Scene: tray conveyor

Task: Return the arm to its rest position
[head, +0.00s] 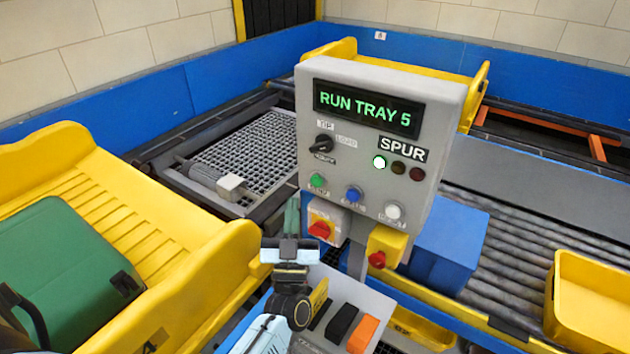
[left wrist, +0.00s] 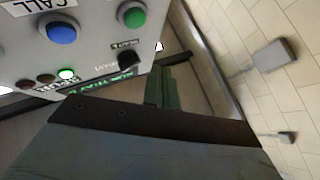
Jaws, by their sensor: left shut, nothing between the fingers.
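My left gripper (head: 292,205) is in front of the control box's lower left side in the head view, its slim green fingers pointing up, shut and empty. The fingers also show in the left wrist view (left wrist: 165,85), beside the box. The grey control box (head: 455,100) has a display (head: 368,107) reading "RUN TRAY 5", a black selector knob (head: 322,143), and green (head: 318,181), blue (head: 353,193) and white (head: 393,210) buttons. A white lamp (head: 379,162) is lit under "SPUR". I cannot tell whether the fingers touch the box. My right gripper is not in view.
A yellow tray (head: 95,205) holding a green case (head: 60,270) is at left. A yellow bin (head: 590,300) is at right. Red switches (head: 319,229) sit below the box.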

